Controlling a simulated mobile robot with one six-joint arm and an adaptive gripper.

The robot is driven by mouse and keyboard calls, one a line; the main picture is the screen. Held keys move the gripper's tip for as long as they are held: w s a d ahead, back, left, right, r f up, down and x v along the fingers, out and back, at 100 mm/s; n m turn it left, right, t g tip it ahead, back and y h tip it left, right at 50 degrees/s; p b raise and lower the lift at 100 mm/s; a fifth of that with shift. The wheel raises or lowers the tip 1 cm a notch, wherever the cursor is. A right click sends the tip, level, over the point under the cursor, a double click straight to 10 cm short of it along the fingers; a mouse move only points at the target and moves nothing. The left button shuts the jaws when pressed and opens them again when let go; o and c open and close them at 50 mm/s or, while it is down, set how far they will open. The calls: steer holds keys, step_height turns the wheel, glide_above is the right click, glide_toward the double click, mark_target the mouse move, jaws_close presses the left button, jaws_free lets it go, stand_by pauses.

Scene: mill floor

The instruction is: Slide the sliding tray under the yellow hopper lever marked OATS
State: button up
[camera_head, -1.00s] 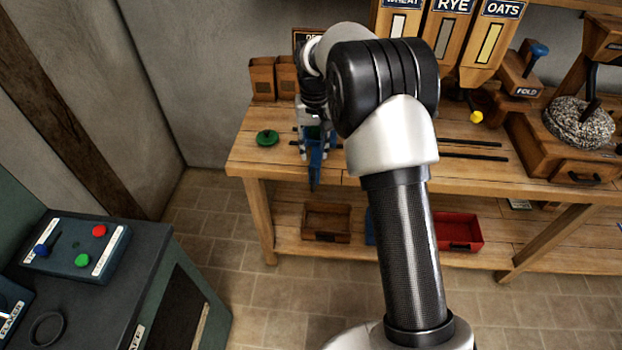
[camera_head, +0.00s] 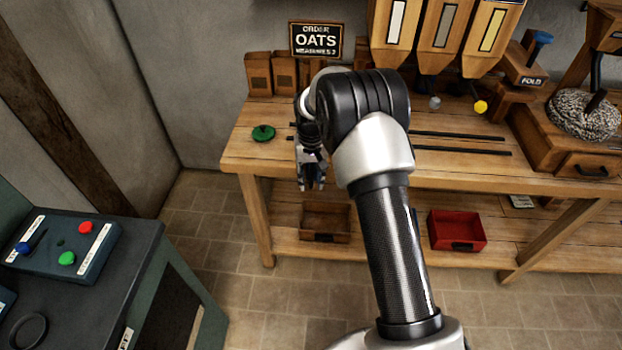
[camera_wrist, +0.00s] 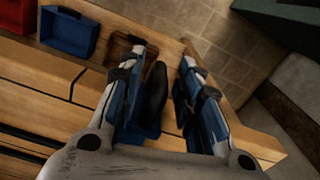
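The yellow hopper lever (camera_head: 480,107) hangs under the right-hand hopper (camera_head: 490,35); this hopper's label is cut off at the top edge. My gripper (camera_head: 312,184) points down at the front left edge of the bench. In the wrist view my gripper (camera_wrist: 162,58) has its two blue-and-grey fingers apart. A dark upright piece (camera_wrist: 156,88), perhaps the sliding tray's handle, stands between them, nearer the left finger. A blue part below it may be the tray (camera_wrist: 143,132). I cannot tell whether the fingers touch it. My arm hides the tray in the head view.
Dark rails (camera_head: 460,144) run along the bench (camera_head: 235,150). The order sign (camera_head: 316,40) reads OATS. A green knob (camera_head: 263,133) sits at the bench's left. A red bin (camera_head: 457,231) and brown bin (camera_head: 326,222) stand below. A button box (camera_head: 70,250) is at left.

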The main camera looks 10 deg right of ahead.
jaws_close()
stand_by(0.3)
stand_by(0.5)
